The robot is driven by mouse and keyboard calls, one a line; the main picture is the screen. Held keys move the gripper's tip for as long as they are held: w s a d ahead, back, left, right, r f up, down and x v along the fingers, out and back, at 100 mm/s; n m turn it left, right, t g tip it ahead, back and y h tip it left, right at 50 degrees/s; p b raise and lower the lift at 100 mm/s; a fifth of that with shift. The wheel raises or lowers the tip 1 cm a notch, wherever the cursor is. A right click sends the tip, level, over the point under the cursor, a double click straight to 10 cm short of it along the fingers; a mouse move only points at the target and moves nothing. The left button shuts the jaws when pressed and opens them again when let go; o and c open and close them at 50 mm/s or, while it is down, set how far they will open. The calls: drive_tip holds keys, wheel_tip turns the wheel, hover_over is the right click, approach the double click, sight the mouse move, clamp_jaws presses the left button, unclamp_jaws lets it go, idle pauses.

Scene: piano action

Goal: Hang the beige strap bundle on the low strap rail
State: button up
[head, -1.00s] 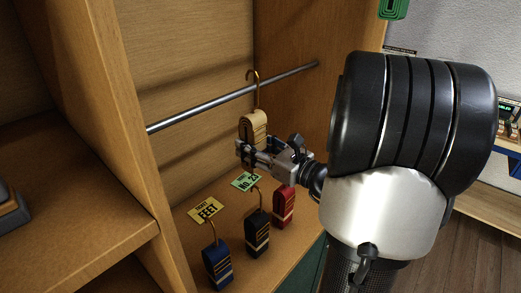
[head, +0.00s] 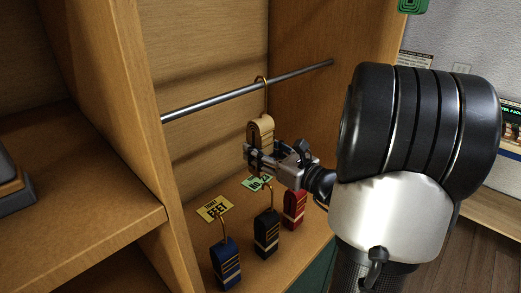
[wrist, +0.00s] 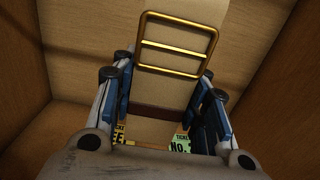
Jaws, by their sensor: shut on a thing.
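The beige strap bundle (head: 262,130) is upright inside the wooden bay, with a brass hook on top. My gripper (head: 256,157) is shut on its lower part from the right. The metal strap rail (head: 215,101) crosses the bay, and the hook's top (head: 262,80) shows just above it. The hook looks to be over the rail, but I cannot tell whether it touches or bears the weight. In the wrist view, the bundle's beige face (wrist: 160,100) and a brass buckle (wrist: 177,43) lie between the fingers.
Blue (head: 226,265), black (head: 266,232) and red (head: 294,208) strap bundles stand on the shelf below my gripper. A yellow ticket (head: 214,208) and a green ticket (head: 257,183) lie behind them. A wooden divider (head: 130,120) bounds the bay's left.

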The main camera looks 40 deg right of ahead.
drive_tip(key=o, duration=1.3)
drive_tip(key=shift+s, duration=0.1)
drive_tip(key=s, duration=0.8)
drive_tip(key=s+d, duration=0.1)
drive_tip(key=s, duration=0.2)
drive_tip(key=shift+s, duration=0.4)
drive_tip(key=shift+s, duration=0.1)
